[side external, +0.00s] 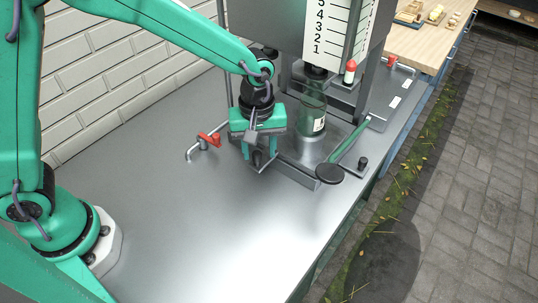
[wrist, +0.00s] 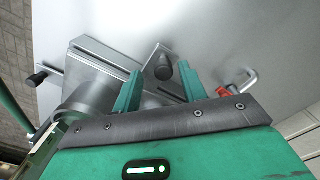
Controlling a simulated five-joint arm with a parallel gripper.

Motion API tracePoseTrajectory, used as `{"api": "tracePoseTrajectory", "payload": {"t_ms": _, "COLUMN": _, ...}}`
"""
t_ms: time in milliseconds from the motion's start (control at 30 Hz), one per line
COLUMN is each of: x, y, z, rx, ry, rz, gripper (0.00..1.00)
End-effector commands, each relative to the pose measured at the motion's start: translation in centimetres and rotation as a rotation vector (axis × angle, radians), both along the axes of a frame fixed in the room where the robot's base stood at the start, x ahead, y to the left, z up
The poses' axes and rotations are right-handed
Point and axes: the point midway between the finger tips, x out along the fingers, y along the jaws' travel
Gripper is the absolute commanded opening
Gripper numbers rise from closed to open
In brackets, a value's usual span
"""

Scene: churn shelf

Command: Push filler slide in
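The filler slide (wrist: 150,75) looks like a flat metal plate with a dark upright knob (wrist: 163,69), on the steel bench beside a metal rail. My gripper (wrist: 159,78) is open, its two green fingers spread wide. In the wrist view the knob lies between the fingertips, slightly past them; I cannot tell whether either finger touches it. In the side view my gripper (side external: 258,155) points down beside the clear green-tinted cylinder (side external: 312,108) at the filler. It partly hides the knob and the slide there.
A red-handled tap (side external: 208,139) stands left of my gripper. A green lever (side external: 348,142) with a black disc (side external: 330,173) lies to the right, near a small black knob (side external: 362,163). The numbered scale (side external: 337,25) rises behind. The front of the bench (side external: 215,225) is clear.

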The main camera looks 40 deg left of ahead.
Motion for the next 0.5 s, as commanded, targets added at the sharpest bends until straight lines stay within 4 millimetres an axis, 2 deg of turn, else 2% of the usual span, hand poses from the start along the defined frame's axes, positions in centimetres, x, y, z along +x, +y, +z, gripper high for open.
{"api": "tracePoseTrajectory", "payload": {"t_ms": 300, "x": -0.2, "y": 0.0, "z": 0.1, "rx": 0.003, "ry": 0.006, "rz": -0.001, "gripper": 0.42}}
{"api": "tracePoseTrajectory", "payload": {"t_ms": 500, "x": -0.2, "y": 0.0, "z": 1.4, "rx": 0.002, "ry": 0.004, "rz": -0.001, "gripper": 0.42}}
